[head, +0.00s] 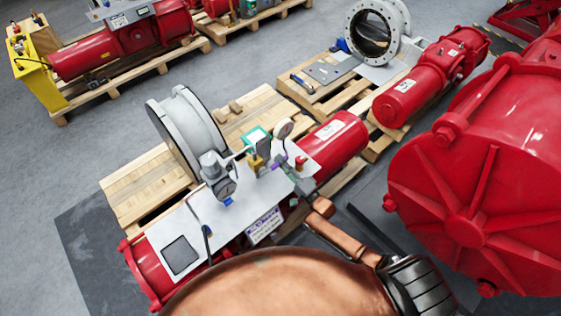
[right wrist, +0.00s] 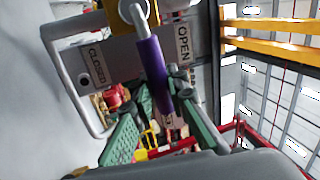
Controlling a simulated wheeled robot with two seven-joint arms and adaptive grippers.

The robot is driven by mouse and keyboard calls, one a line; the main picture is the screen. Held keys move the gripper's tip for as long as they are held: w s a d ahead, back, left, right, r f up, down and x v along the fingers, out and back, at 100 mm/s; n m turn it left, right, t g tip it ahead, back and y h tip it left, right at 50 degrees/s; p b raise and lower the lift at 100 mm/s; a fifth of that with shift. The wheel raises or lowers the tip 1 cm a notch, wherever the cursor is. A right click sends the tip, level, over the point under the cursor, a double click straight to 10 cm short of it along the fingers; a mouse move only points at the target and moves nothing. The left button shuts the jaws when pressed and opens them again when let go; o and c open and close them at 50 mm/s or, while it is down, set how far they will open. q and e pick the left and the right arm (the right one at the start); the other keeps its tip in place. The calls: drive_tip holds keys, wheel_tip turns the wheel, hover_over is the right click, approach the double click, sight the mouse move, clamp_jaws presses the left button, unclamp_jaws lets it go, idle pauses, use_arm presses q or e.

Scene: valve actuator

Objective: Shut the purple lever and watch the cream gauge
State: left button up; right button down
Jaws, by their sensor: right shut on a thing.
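The purple lever (right wrist: 152,68) runs down the middle of the right wrist view, between a CLOSED label on the left and an OPEN label on the right. My right gripper (right wrist: 162,88) is shut on its purple sleeve, with a green finger on each side. In the head view the lever's purple part (head: 300,162) is small, with my right gripper (head: 298,178) at it. A round gauge with a pale, cream-looking face (head: 284,128) stands just behind the lever. Its reading is too small to tell. My left gripper is not in view.
A green-framed box (head: 256,135) is beside the lever. A large red flanged body (head: 470,190) stands close at right. A grey frame edges the lever in the wrist view.

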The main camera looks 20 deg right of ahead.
drive_tip(key=shift+f+m, duration=0.35)
drive_tip(key=shift+m, duration=0.25)
drive_tip(key=c, duration=1.9)
unclamp_jaws()
drive_tip(key=v, duration=1.2)
drive_tip(key=shift+s+a, duration=0.1)
